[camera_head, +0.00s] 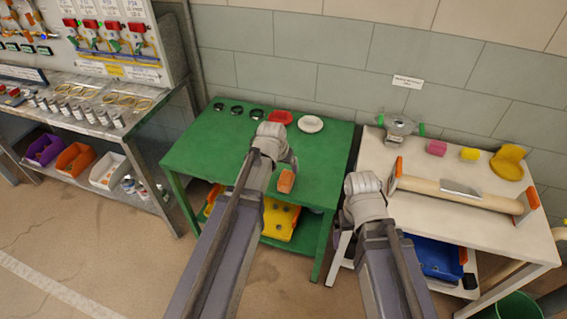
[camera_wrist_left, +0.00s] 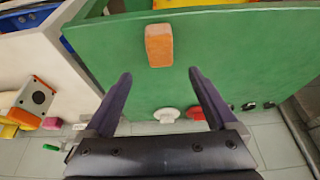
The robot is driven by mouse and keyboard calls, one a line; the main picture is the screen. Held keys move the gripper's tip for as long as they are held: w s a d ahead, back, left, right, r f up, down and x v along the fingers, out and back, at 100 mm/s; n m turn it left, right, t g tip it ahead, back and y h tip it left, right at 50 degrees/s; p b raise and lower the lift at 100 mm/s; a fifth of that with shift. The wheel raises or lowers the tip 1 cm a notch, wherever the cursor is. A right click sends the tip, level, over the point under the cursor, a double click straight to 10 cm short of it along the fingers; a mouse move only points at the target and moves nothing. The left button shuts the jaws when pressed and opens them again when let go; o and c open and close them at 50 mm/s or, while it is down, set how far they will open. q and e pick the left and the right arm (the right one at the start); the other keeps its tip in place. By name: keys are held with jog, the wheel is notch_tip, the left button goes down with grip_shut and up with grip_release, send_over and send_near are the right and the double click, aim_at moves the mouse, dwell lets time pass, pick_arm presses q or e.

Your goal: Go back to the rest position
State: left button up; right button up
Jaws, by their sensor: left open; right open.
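My left gripper (camera_head: 276,138) is over the green table in the head view, with its fingers mostly hidden behind its wrist. In the left wrist view its two dark fingers (camera_wrist_left: 159,78) stand wide apart with nothing between them. An orange block (camera_head: 286,181) lies near the front edge of the green table (camera_head: 325,150). In the left wrist view the block (camera_wrist_left: 159,45) sits beyond the fingertips, apart from them. My right gripper (camera_head: 362,184) is in front of the left side of the white table (camera_head: 430,215); its fingers are hidden, and I see nothing held.
A white dish (camera_head: 310,124) and a red dish (camera_head: 280,117) stand at the green table's back. A metal shelf (camera_head: 150,115) stands left. Floor at lower left is clear.

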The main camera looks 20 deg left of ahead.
aim_at(286, 177)
dwell(0.4)
pick_arm(q)
jog(key=b+x, duration=1.1)
jog(key=x, duration=0.1)
jog(key=shift+f, duration=0.2)
jog(key=shift+r, duration=0.15)
